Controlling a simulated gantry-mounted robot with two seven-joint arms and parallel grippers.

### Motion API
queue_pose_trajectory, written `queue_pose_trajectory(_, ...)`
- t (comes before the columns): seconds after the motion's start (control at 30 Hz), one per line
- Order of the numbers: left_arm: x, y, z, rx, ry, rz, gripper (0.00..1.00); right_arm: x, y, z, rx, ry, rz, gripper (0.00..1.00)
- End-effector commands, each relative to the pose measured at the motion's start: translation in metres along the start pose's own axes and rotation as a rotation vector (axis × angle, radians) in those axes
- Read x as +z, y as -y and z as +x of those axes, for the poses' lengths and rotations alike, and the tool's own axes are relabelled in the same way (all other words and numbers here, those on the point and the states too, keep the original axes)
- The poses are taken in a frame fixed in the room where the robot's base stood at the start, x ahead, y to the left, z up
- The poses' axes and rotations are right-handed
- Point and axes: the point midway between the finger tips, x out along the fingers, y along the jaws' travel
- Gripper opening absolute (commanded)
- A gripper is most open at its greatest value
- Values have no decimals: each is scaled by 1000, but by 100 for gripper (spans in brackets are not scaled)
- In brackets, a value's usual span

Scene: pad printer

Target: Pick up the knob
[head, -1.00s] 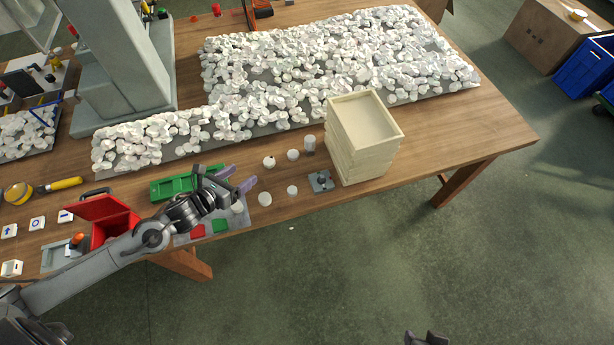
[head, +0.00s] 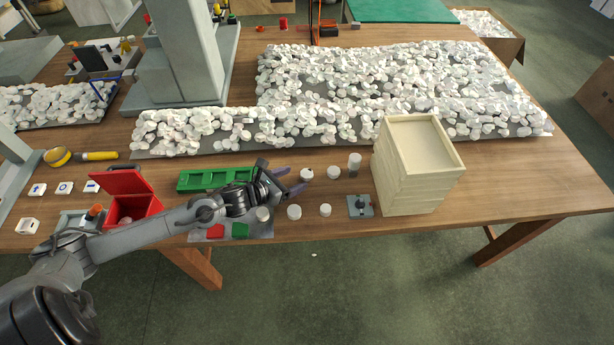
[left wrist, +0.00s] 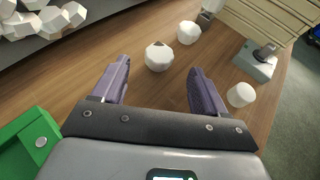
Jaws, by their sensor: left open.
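Several loose white knobs lie on the wooden table; which one the task means is not marked. One faceted white knob (head: 306,174) with a small dark spot lies just beyond my left gripper (head: 290,179). In the left wrist view this knob (left wrist: 158,56) is centred ahead of the gap between the purple fingers. My left gripper (left wrist: 158,70) is open and empty. A second knob (head: 333,172) lies just right of the first. Others (head: 294,212) (head: 325,210) lie nearer the front edge. My right gripper is not in view.
A cream stack of trays (head: 420,165) stands right of the knobs, with a grey fixture (head: 360,205) and a small cylinder (head: 354,165) before it. A green tray (head: 215,179) and an open red box (head: 130,205) are left. White pieces (head: 390,85) cover the back.

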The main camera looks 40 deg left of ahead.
Motion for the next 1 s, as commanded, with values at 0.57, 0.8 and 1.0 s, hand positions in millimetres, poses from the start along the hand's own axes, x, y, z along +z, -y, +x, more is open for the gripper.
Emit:
queue_pose_trajectory(0.57, -2, 0, 50, 1, 1, -1, 73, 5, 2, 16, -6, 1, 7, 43)
queue_pose_trajectory(0.8, -2, 0, 55, 0, -1, 1, 73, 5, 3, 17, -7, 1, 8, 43)
queue_pose_trajectory(1.0, -2, 0, 55, 0, -1, 1, 59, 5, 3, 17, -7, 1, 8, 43)
